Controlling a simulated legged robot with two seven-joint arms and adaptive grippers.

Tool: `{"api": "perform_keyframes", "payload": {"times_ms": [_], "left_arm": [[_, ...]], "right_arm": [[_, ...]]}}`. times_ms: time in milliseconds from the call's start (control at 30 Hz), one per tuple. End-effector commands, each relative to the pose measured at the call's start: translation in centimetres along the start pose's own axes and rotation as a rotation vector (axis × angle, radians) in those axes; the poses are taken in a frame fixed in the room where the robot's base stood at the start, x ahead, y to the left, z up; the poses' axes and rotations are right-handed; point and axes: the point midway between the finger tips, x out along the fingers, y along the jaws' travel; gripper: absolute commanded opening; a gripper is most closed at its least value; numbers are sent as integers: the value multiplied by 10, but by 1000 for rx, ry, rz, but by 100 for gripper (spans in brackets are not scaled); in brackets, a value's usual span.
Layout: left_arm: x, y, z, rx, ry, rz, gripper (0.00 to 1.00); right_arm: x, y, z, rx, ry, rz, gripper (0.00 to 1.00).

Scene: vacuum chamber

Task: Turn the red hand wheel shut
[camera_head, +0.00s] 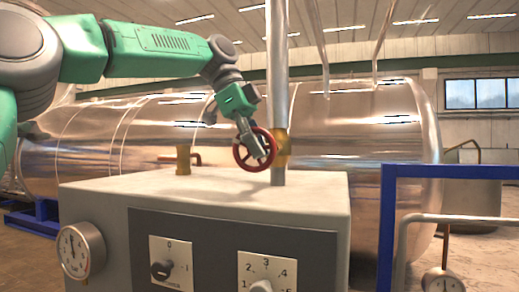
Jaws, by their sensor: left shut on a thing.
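The red hand wheel (239,158) sits on a brass valve (282,148) on a vertical pipe, above the top of a grey cabinet. My left arm reaches in from the left, and its gripper (262,156) is at the wheel, shut on it. The fingers cover part of the wheel's middle and right side. The wheel faces left toward the gripper. My right gripper is not in view.
The grey cabinet (100,200) carries a dark panel with dials and a round gauge (81,250). A short brass fitting (183,160) stands on its top. A large shiny tank (370,130) lies behind. A blue frame (388,225) stands at the right.

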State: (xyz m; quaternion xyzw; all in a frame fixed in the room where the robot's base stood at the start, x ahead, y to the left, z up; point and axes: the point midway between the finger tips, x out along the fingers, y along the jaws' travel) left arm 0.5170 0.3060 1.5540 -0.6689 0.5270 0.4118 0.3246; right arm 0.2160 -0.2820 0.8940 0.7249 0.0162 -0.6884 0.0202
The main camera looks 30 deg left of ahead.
Motion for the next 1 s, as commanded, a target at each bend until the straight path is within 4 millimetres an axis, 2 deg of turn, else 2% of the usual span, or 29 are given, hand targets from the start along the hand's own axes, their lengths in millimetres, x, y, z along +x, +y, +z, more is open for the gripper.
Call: {"api": "perform_keyframes", "payload": {"times_ms": [67,100,133,533,833,1000], "left_arm": [[-1,-1,0,-1,1,-6,0],[-1,-1,0,-1,1,-6,27],[-1,-1,0,-1,1,-5,33],[-7,0,0,0,1,-3,33],[-50,-3,1,-1,1,-4,33],[-66,-4,2,-2,1,-2,33]], "right_arm": [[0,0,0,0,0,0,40],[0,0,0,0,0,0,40],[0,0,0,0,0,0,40],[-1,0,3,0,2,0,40],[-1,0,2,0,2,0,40],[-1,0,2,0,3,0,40]]}}
